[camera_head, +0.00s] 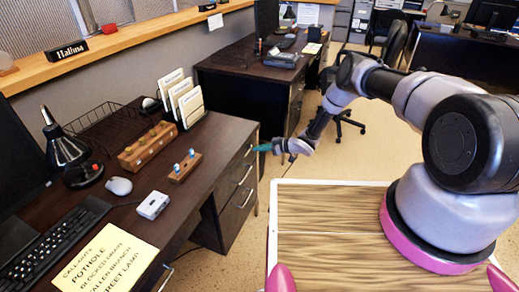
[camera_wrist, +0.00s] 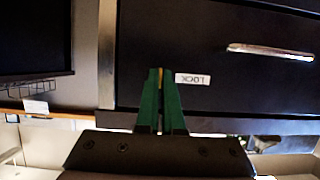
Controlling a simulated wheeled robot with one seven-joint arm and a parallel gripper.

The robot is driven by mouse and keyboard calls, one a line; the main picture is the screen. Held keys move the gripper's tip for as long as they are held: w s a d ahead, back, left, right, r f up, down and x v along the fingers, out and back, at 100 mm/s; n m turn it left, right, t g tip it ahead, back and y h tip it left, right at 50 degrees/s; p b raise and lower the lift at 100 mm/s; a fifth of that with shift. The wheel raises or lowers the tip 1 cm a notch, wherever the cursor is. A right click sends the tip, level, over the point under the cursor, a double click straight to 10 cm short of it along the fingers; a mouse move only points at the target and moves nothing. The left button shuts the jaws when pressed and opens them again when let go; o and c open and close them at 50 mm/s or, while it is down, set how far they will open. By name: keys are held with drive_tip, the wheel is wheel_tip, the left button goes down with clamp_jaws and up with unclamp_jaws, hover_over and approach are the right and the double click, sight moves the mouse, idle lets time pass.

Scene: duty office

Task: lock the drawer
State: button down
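The desk's drawer front (camera_wrist: 225,50) fills much of the wrist view, dark with a silver bar handle (camera_wrist: 270,52) on the right. A white label reading LOCK (camera_wrist: 193,79), upside down in this view, sits just right of my fingertips. My gripper (camera_wrist: 160,75) has its green fingers close together at the drawer front, with a thin brass-coloured piece, probably a key (camera_wrist: 161,74), between the tips. The lock itself is hidden behind the fingers. In the head view my gripper (camera_head: 264,147) is at the upper part of the drawer stack (camera_head: 237,197), whose fronts look closed.
The desk top (camera_head: 215,140) holds a wooden block with knobs (camera_head: 147,146), a smaller pegged block (camera_head: 184,167), a white box (camera_head: 153,205), a mouse (camera_head: 119,185) and a file rack (camera_head: 182,100). Open floor (camera_head: 345,155) lies right of the desk. A second desk (camera_head: 240,85) stands behind.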

idle(0.3)
drive_tip(key=c, duration=1.1)
unclamp_jaws()
drive_tip(key=shift+o, duration=0.2)
drive_tip(key=shift+d, duration=0.1)
drive_tip(key=v, duration=1)
drive_tip(key=shift+d+r, duration=0.2)
drive_tip(key=shift+d, duration=0.1)
drive_tip(key=shift+s, duration=0.1)
